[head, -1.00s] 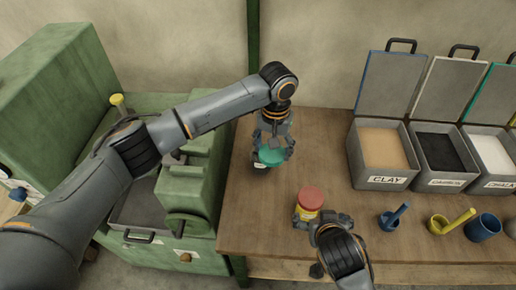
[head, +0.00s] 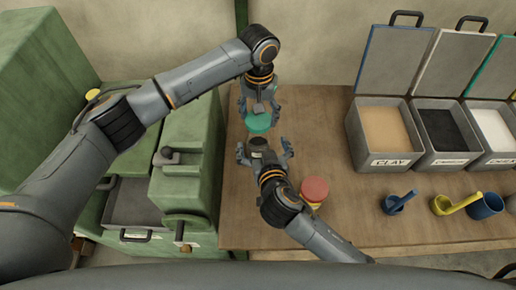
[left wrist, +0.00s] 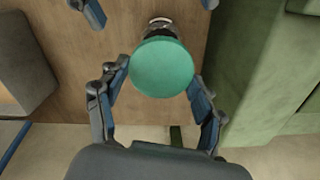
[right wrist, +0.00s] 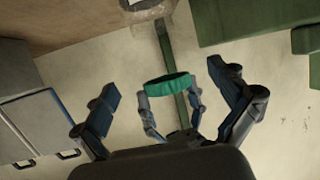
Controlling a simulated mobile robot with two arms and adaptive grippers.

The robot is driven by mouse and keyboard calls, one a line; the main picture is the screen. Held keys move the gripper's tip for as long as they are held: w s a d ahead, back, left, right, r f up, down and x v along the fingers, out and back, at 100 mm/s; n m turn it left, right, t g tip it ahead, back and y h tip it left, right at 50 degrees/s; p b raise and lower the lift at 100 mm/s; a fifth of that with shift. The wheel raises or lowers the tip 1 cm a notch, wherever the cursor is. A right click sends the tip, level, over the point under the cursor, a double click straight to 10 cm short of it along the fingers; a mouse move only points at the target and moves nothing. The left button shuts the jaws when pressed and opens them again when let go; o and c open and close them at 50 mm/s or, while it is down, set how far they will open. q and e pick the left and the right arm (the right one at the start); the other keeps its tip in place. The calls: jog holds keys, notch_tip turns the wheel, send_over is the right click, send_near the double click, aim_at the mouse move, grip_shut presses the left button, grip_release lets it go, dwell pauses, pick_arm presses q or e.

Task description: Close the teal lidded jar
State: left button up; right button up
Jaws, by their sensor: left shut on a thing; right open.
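The teal lid (head: 259,123) is a round disc in my left gripper (head: 259,110), shut on it by the sides. The lid also shows in the left wrist view (left wrist: 162,67) and edge-on in the right wrist view (right wrist: 169,89). The small jar body (head: 258,145) stands on the table, apart from the lid; its rim shows in the left wrist view (left wrist: 161,22), partly hidden by the lid. My right gripper (head: 263,152) is open, its fingers on either side of the jar. Whether they touch it I cannot tell.
A red-lidded yellow jar (head: 315,189) stands right of my right gripper. Blue and yellow scoops (head: 398,203) and a blue cup (head: 486,206) stand farther right. Open lidded bins, one marked CLAY (head: 388,162), line the back right. A green machine (head: 185,190) stands left of the table (head: 335,140).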

notch_tip(320, 180, down, 8)
jog(key=shift+r, duration=0.1)
pick_arm(q)
jog(key=shift+w, duration=0.1)
pick_arm(e)
jog(key=x, duration=0.6)
jog(key=shift+w+r, duration=0.1)
jog(key=shift+r, duration=0.05)
jog(key=shift+w+f, duration=0.25)
jog(key=shift+w, duration=0.3)
jog(key=c, duration=1.8)
pick_arm(q)
send_over(259, 136)
jog(key=shift+f, duration=2.5)
jog(key=shift+f, duration=0.1)
jog(key=shift+f, duration=0.8)
